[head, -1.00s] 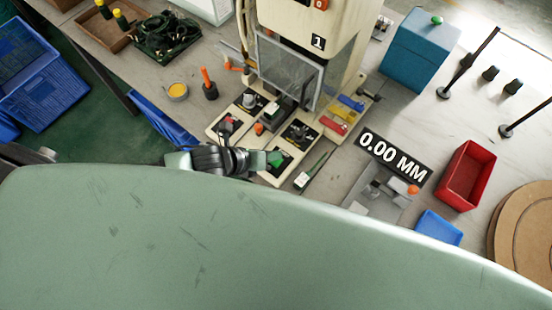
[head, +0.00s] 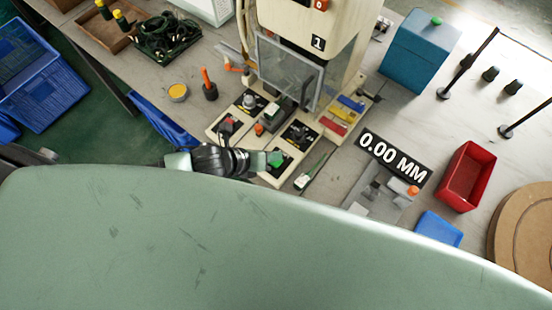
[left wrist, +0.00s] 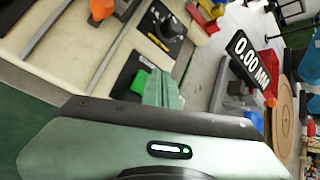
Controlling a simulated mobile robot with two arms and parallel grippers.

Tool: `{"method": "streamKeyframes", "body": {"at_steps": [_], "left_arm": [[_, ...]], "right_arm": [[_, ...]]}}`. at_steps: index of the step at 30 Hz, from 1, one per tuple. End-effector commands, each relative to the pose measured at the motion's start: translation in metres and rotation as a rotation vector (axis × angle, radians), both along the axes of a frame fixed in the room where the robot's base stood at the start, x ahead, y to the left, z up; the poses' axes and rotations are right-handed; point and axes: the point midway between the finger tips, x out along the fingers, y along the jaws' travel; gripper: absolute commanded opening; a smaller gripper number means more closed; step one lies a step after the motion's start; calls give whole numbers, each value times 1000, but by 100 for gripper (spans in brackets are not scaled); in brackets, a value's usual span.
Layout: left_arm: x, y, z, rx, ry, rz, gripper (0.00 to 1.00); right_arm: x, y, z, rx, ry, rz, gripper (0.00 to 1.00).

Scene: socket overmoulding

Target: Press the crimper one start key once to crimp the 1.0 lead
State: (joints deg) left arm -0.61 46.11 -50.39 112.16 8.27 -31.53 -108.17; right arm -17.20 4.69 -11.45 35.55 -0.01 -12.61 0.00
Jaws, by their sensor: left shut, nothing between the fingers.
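Crimper one (head: 300,30) is the cream press marked "1", with a clear guard (head: 288,70) at its front and a cream control base below. A bright green key (head: 277,157) sits on a black plate on the base's front part. In the left wrist view the green key (left wrist: 139,83) shows just left of the fingertips and is partly hidden by them. My left gripper (head: 264,160) is shut and empty, its fingertips at the key. I cannot tell whether they touch it. My right gripper is not in view. I cannot make out the 1.0 lead.
An orange button (head: 259,129) and a black knob (head: 298,132) are close by on the base. A display (head: 394,157) reads 0.00 MM. A red bin (head: 467,176), blue tray (head: 438,228) and teal box (head: 419,50) stand to the right. Bare table lies between them.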

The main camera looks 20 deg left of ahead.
Motion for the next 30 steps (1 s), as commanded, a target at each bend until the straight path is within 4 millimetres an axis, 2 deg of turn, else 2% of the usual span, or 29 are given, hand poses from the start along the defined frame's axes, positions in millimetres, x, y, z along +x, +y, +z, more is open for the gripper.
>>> {"method": "streamKeyframes", "body": {"at_steps": [20, 30], "left_arm": [[0, 0, 0, 0, 0, 0, 0], [0, 0, -8, 1, 0, -1, 0]], "right_arm": [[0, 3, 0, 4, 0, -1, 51], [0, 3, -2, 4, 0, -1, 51]]}}
